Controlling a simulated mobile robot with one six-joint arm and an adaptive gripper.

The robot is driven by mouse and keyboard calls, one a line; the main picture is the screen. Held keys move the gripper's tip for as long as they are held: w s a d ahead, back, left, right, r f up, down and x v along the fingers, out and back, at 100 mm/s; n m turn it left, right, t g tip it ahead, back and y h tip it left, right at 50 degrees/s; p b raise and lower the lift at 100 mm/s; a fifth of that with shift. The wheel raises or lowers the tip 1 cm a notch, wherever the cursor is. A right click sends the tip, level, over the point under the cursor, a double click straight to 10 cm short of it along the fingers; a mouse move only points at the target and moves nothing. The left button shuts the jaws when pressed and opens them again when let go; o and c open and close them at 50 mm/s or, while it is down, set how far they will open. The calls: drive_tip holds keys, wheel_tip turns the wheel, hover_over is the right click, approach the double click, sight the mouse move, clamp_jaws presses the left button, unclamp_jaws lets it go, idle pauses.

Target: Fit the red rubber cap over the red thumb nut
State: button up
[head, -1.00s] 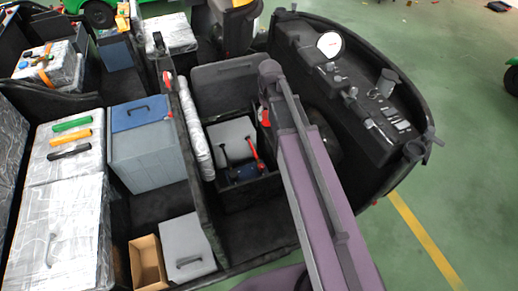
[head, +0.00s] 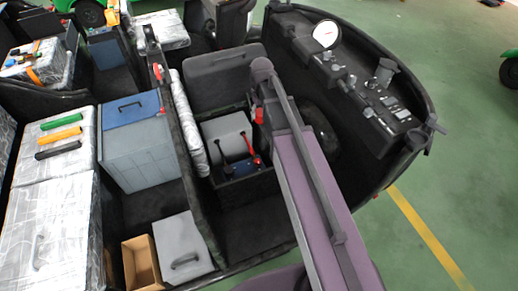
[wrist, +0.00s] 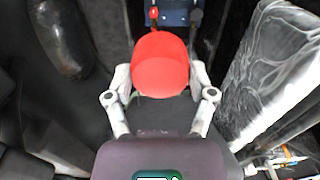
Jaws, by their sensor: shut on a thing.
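My gripper (wrist: 160,80) is shut on the red rubber cap (wrist: 160,62), a smooth rounded cap with a pale finger on each side. In the head view the cap (head: 259,115) is a small red patch below the end of my arm, and the fingers are mostly hidden. Beyond the cap in the wrist view is a blue unit (wrist: 180,17) with a red fitting (wrist: 154,13) and a black fitting (wrist: 196,15). In the head view the blue unit (head: 241,168) sits in a dark compartment with a red lead (head: 251,147) above it.
A plastic-wrapped pack (wrist: 275,65) stands right of my gripper in the wrist view. A grey case (head: 224,135) sits behind the blue unit. Left of the dark partition are a blue-topped grey box (head: 140,150) and an open cardboard box (head: 142,265).

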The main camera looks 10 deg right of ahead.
drive_tip(key=w+f+b, duration=0.3)
drive_tip(key=f+b, duration=0.7)
drive_tip(key=w+f+n+b, duration=0.1)
drive_tip(key=w+f+b, duration=0.3)
drive_tip(key=f+b, duration=0.6)
drive_tip(key=w+f+n+b, duration=0.1)
drive_tip(key=w+f+b, duration=0.2)
drive_tip(key=f+b, duration=0.7)
wheel_tip(320, 180, down, 2)
drive_tip(key=shift+w+d+b, duration=0.25)
drive_tip(key=shift+d+b, duration=0.05)
drive_tip(key=shift+b, duration=0.1)
drive_tip(key=shift+f, duration=0.15)
drive_tip(key=b, duration=0.8)
hover_over(258, 161)
drive_tip(key=shift+w+f, duration=0.2)
drive_tip(key=shift+f, duration=3.85)
drive_tip(key=shift+s, duration=0.1)
drive_tip(key=shift+f+b, duration=1.4)
drive_tip(key=shift+b, duration=0.2)
